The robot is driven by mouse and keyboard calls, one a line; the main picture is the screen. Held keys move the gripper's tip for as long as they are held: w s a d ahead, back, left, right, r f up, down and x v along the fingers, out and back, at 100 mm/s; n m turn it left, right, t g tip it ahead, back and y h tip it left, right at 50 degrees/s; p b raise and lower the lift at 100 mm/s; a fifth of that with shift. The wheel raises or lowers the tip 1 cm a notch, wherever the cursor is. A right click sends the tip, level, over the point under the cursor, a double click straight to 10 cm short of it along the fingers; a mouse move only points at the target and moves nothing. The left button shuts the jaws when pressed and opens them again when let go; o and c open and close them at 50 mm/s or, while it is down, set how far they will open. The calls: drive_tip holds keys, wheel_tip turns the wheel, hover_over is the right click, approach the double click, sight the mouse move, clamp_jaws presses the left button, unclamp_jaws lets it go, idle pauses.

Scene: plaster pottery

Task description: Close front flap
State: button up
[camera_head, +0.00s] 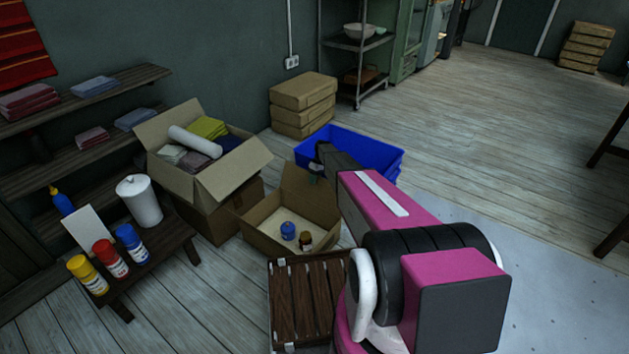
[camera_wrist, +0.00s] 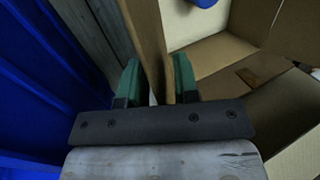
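An open cardboard box (camera_head: 270,238) stands on the floor in the head view, with a blue-lidded jar (camera_head: 288,231) and a small brown jar (camera_head: 306,240) inside. One flap (camera_head: 312,190) stands up at its far right side. My gripper (camera_head: 316,170) is beside this flap, largely hidden by the flap and my arm. In the wrist view, the green fingers of my gripper (camera_wrist: 157,82) stand apart on either side of an edge-on cardboard panel (camera_wrist: 150,45). A gap shows between the left finger and the panel; the right finger is close to it.
A blue crate (camera_head: 362,150) stands just behind the box. A fuller cardboard box (camera_head: 180,180) is on the left, and a wooden slatted crate (camera_head: 305,300) is in front. A low bench (camera_head: 160,262) holds bottles. The floor at right is open.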

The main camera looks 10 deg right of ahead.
clamp_jaws()
drive_tip(key=shift+s+a, duration=0.1)
drive_tip(key=shift+s, duration=0.05)
